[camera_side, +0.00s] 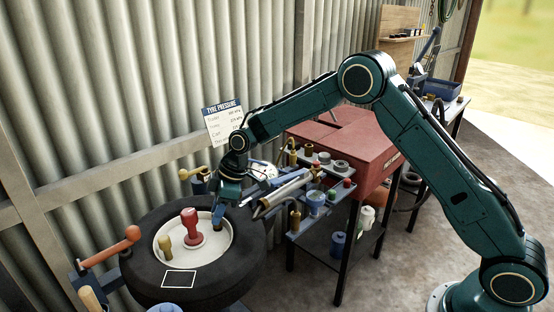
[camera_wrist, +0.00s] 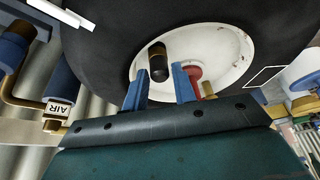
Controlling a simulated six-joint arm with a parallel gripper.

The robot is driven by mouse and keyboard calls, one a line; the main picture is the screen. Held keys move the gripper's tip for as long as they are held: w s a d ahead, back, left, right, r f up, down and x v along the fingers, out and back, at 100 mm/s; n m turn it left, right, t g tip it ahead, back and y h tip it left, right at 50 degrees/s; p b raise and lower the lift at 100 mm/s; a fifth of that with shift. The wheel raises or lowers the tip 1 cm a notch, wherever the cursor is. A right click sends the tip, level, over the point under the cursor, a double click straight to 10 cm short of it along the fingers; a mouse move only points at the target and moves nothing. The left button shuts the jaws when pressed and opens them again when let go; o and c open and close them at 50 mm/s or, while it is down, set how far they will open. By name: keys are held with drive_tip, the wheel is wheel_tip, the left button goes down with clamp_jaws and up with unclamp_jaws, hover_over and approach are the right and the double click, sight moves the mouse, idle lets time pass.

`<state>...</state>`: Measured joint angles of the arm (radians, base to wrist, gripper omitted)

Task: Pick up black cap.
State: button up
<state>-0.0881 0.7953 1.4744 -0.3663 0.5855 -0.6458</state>
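In the wrist view, a black cap (camera_wrist: 159,70) sits at the end of a short brass-brown stem on the white wheel rim (camera_wrist: 222,45). My gripper (camera_wrist: 159,80) is open, with its two blue fingers apart on either side of the line to the cap. I see no contact between fingers and cap. In the side view my gripper (camera_side: 218,215) points down over the right part of the white rim (camera_side: 180,258). The cap cannot be made out there, and the gripper may hide it.
A red-handled piece (camera_side: 192,227) and a brass piece (camera_side: 165,246) stand on the rim, left of my gripper. The black tyre (camera_side: 240,268) surrounds it. A tool-laden rack stands to the right, by a red toolbox (camera_side: 355,150). An orange handle (camera_side: 112,247) is at left.

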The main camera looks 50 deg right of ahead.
clamp_jaws()
drive_tip(key=shift+r, duration=0.1)
wheel_tip(320, 180, up, 20)
idle(0.7)
idle(0.5)
